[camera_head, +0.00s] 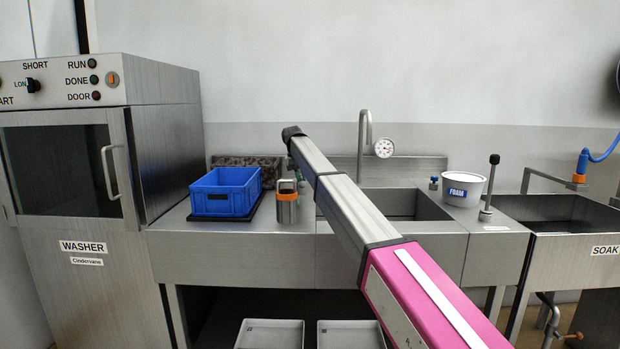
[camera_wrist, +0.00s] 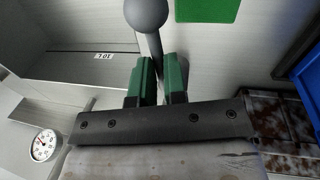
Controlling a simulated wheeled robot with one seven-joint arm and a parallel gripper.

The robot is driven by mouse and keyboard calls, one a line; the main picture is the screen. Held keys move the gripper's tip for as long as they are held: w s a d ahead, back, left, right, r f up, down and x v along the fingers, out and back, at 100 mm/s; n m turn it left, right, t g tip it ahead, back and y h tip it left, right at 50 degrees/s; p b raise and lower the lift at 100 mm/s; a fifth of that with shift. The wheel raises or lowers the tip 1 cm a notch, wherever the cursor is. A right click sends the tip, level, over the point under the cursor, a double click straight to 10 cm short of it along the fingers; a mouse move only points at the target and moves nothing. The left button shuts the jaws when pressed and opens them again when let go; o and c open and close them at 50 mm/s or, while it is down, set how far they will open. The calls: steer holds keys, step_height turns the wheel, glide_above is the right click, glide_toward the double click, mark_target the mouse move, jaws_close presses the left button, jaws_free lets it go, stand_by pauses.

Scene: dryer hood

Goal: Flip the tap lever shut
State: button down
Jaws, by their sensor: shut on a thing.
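The tap lever (camera_wrist: 147,14) shows in the wrist view as a grey ball knob on a thin stem. The stem runs down between the two green fingers of my gripper (camera_wrist: 158,78), which is shut on it. The knob sticks out beyond the fingertips. The lever's lower end is hidden by the gripper. In the head view my arm hides the lever and most of the gripper. The tap's tall bent spout (camera_head: 363,130) stands behind the sink (camera_head: 430,208), to the right of my arm.
A round gauge (camera_head: 384,148) is beside the spout. A blue crate (camera_head: 224,205) and an orange-banded metal canister (camera_head: 287,205) stand left of my arm. A white FOAM tub (camera_head: 463,190) and a black-knobbed upright rod (camera_head: 489,185) are right of the sink. A speckled brown panel (camera_wrist: 288,118) is close to my gripper.

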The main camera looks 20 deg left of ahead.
steer(key=shift+a+m, duration=0.3)
steer(key=shift+m, duration=0.2)
steer(key=shift+a, duration=0.1)
steer(key=c, duration=1.2)
jaws_free()
steer(key=shift+s, duration=0.1)
steer(key=shift+o, duration=0.2)
step_height(320, 180, up, 11)
steer(key=a, duration=0.2)
steer(key=shift+s+f, duration=0.15)
steer(key=shift+s, duration=0.1)
